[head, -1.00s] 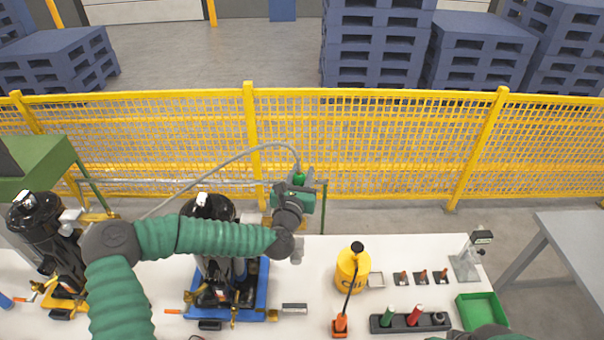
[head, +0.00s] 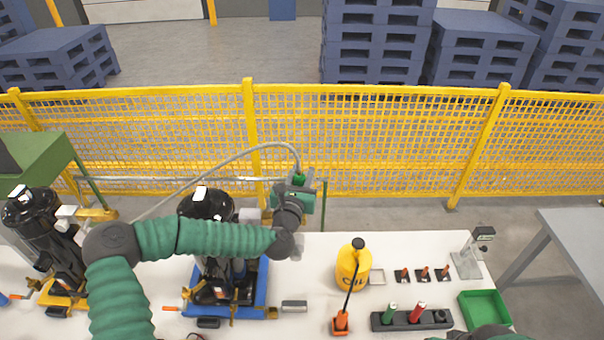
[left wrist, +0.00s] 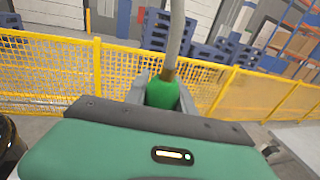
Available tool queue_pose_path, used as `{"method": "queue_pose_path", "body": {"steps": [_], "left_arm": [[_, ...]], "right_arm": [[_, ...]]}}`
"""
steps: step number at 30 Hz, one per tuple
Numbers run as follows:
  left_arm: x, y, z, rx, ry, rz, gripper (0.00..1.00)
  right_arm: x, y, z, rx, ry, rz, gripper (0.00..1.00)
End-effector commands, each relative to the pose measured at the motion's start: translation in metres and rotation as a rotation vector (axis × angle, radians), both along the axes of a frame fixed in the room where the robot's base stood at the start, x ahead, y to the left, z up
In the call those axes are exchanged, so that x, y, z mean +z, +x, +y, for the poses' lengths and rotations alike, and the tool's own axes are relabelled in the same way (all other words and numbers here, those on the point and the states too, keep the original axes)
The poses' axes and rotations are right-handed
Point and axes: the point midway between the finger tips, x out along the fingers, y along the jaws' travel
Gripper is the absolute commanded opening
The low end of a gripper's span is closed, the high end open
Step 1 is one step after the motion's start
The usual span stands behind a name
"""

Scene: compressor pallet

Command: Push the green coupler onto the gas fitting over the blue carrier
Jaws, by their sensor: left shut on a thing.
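My left gripper (head: 302,180) is shut on the green coupler (head: 299,178), at the end of a grey hose, beyond the table's far edge and in front of the yellow fence. In the left wrist view the green coupler (left wrist: 163,92) sits between the fingers with the hose rising from it. The blue carrier (head: 262,290) stands on the white table with a black compressor (head: 206,204) on it, left of and nearer than the gripper. My left arm crosses in front of this compressor. I cannot make out the gas fitting. The right gripper does not show.
A second black compressor (head: 40,225) on a yellow carrier (head: 60,297) stands at the left. A yellow oil can (head: 352,266), a dark holder (head: 412,320) and a green tray (head: 484,310) are on the right. A yellow mesh fence (head: 380,140) runs behind the table.

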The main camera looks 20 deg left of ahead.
Motion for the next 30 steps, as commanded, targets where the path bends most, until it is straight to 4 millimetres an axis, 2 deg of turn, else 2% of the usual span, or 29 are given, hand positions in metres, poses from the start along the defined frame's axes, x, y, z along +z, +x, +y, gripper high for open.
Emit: {"method": "queue_pose_path", "body": {"steps": [15, 16, 21, 30], "left_arm": [[-0.014, 0.000, 0.000, 0.000, 0.000, -0.002, 0.00], [-0.013, 0.000, 0.000, 0.000, 0.000, -0.002, 0.32], [-0.012, 0.000, 0.000, 0.000, 0.000, -0.001, 0.54], [-0.014, 0.000, 0.000, 0.000, 0.000, 0.001, 0.56]], "right_arm": [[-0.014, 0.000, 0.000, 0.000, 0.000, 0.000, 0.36], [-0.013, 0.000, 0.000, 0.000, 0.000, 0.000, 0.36], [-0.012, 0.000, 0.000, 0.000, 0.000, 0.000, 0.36], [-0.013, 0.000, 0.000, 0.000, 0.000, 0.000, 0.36]]}}
